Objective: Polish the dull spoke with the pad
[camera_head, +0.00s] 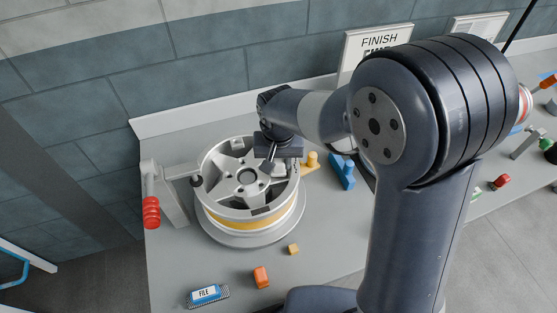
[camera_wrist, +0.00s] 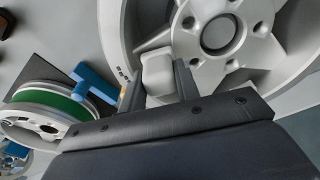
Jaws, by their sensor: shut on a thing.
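The alloy wheel (camera_head: 247,177) lies face up on a round stand on the bench, with a yellow band around its side. It also shows large in the wrist view (camera_wrist: 222,35). My gripper (camera_head: 270,163) is over the right part of the wheel's face, pointing down. In the wrist view, my gripper (camera_wrist: 158,85) is shut on a pale rounded block, which looks like the pad (camera_wrist: 157,70). The pad is at or just above the wheel face, beside the hub; contact cannot be told. Which spoke is dull I cannot tell; my gripper hides part of the face.
A stand with a red handle (camera_head: 151,212) is left of the wheel. A yellow piece (camera_head: 311,161) and a blue piece (camera_head: 342,172) are at its right. An orange block (camera_head: 261,277), a small tan cube (camera_head: 293,249) and a FILE item (camera_head: 208,295) lie in front.

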